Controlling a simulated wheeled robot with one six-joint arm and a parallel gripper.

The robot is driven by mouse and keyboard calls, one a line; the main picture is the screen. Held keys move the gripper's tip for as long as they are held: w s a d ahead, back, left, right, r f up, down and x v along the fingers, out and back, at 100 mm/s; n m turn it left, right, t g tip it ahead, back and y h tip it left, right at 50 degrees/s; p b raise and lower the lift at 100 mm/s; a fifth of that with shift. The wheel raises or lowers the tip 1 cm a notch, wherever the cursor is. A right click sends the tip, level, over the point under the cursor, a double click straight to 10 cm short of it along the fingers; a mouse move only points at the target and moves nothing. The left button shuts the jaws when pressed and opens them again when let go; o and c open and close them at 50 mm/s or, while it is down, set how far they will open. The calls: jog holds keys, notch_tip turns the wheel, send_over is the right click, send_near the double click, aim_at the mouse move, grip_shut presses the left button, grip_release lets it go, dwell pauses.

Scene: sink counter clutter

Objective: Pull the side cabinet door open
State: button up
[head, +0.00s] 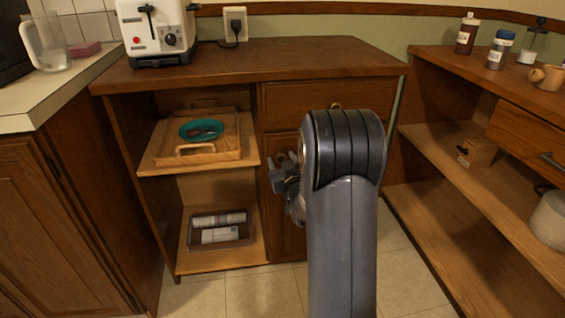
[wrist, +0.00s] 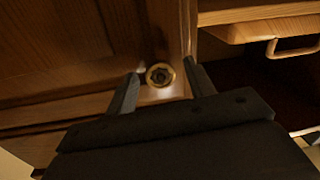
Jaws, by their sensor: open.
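The side cabinet door (head: 286,228) is a brown wooden panel below a drawer, right of the open shelves. It looks shut, and my arm hides much of it. In the wrist view the door (wrist: 70,45) fills the left side. Its round brass knob (wrist: 160,74) is near the door's edge, between my fingertips. My gripper (wrist: 162,70) is open, with one finger on each side of the knob and no clear contact. In the head view my gripper (head: 282,172) is in front of the door's left part, and the knob is hidden.
Open shelves beside the door hold a wooden tray (head: 228,150) with a teal bowl (head: 201,130) and, lower, a dark bin (head: 240,240). A drawer (head: 300,103) is above the door. A shelf unit (head: 470,175) stands at right. Tiled floor (head: 405,275) is clear in front.

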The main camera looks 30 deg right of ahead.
grip_shut()
dwell(0.4)
